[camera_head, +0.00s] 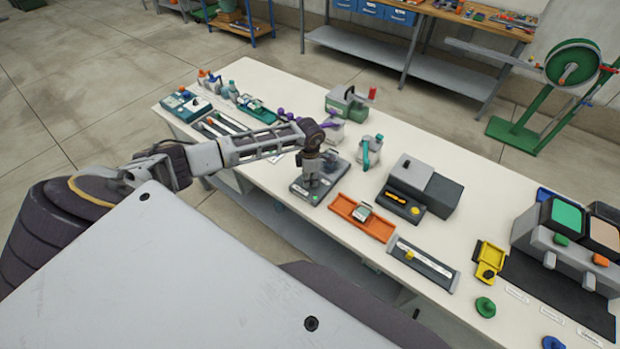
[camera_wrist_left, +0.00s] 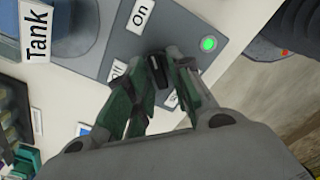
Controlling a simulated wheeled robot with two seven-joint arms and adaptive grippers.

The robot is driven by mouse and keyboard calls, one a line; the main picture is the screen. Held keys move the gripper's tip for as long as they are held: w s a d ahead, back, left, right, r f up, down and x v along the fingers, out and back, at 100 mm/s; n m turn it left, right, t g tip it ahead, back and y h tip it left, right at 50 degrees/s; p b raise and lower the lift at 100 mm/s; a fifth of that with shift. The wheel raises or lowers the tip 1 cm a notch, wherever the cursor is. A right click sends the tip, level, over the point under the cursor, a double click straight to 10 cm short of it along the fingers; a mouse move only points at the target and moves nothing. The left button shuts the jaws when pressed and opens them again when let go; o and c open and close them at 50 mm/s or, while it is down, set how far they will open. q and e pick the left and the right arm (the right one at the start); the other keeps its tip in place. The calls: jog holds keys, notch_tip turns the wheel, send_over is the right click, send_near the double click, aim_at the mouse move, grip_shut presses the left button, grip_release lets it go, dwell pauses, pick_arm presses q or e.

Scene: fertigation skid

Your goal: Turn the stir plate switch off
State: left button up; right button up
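The stir plate (camera_head: 335,172) is a flat dark grey unit near the front edge of the table, left of the orange tray. In the left wrist view its panel (camera_wrist_left: 190,20) shows an "On" label, a partly covered "Off" label and a lit green lamp (camera_wrist_left: 208,44). My left gripper (camera_head: 311,184) points down over the plate. In the left wrist view its dark green fingers (camera_wrist_left: 158,72) converge around a small black part, seemingly the switch, beside the labels. I cannot tell whether they grip it. The switch position is unclear. My right gripper is not in view.
An orange tray (camera_head: 348,207) and a grey slide unit (camera_head: 424,274) lie to the right. A grey box device (camera_head: 430,184) and a teal-handled part (camera_head: 369,158) stand behind. Several small devices fill the table's left end. A "Tank" label (camera_wrist_left: 36,34) shows in the wrist view.

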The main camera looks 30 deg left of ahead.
pick_arm(q)
grip_shut()
